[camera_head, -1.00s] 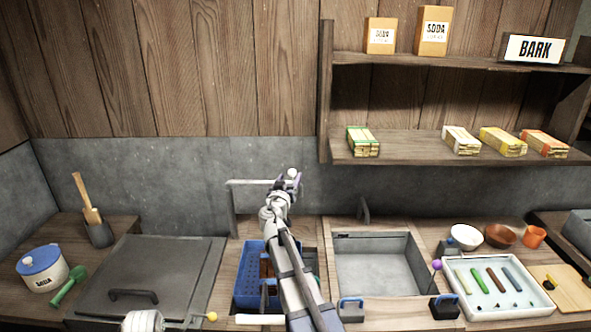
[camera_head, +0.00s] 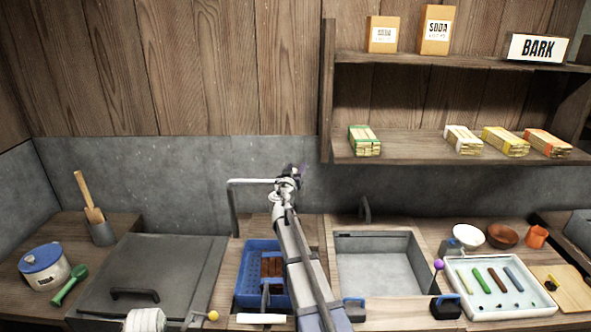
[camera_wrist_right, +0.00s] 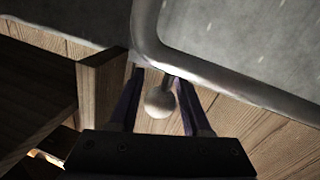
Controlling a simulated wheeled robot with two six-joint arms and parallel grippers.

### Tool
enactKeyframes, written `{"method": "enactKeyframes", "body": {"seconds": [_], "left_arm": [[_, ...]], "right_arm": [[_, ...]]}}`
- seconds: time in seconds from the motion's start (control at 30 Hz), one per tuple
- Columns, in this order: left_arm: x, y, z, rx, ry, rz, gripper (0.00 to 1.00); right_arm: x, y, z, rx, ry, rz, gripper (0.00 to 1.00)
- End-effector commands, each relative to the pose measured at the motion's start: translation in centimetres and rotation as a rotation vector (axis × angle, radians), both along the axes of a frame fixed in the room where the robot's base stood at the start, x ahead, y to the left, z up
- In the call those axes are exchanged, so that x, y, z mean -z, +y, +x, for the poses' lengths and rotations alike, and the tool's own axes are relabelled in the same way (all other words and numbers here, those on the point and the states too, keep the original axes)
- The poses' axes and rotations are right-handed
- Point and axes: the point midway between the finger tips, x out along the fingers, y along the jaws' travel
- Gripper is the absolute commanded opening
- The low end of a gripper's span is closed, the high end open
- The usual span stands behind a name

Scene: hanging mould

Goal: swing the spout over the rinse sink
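The spout (camera_head: 252,181) is a pale grey pipe that rises behind the blue-basket bay and bends right along the wall. In the right wrist view its pipe (camera_wrist_right: 228,81) runs across the top, with a round pale knob (camera_wrist_right: 158,101) below it. My right gripper (camera_head: 293,172) is at the spout's right end, hiding it in the head view. In the wrist view its fingers (camera_wrist_right: 159,82) stand open on either side of the knob, with gaps beside it. The rinse sink, seemingly the empty grey basin (camera_head: 380,272), lies right of my arm. My left gripper is not in view.
A blue basket (camera_head: 246,285) with brown blocks sits left of the grey basin, partly behind my right arm. A wooden shelf (camera_head: 450,148) juts out at upper right. A white tray (camera_head: 480,308) and bowls stand at right.

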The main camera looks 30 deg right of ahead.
Motion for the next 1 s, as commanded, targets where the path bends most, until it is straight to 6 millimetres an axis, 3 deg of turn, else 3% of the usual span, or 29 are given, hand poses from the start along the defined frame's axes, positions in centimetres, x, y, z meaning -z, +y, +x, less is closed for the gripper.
{"method": "enactKeyframes", "body": {"seconds": [0.07,0.4,1.0], "left_arm": [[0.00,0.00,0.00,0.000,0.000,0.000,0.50],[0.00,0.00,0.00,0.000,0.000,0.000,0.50],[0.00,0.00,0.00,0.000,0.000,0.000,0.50]], "right_arm": [[0.00,0.01,0.00,0.000,0.000,0.000,0.38],[0.00,0.01,0.00,0.000,0.000,0.000,0.00],[0.00,0.02,0.01,0.000,0.000,0.000,0.00]]}}
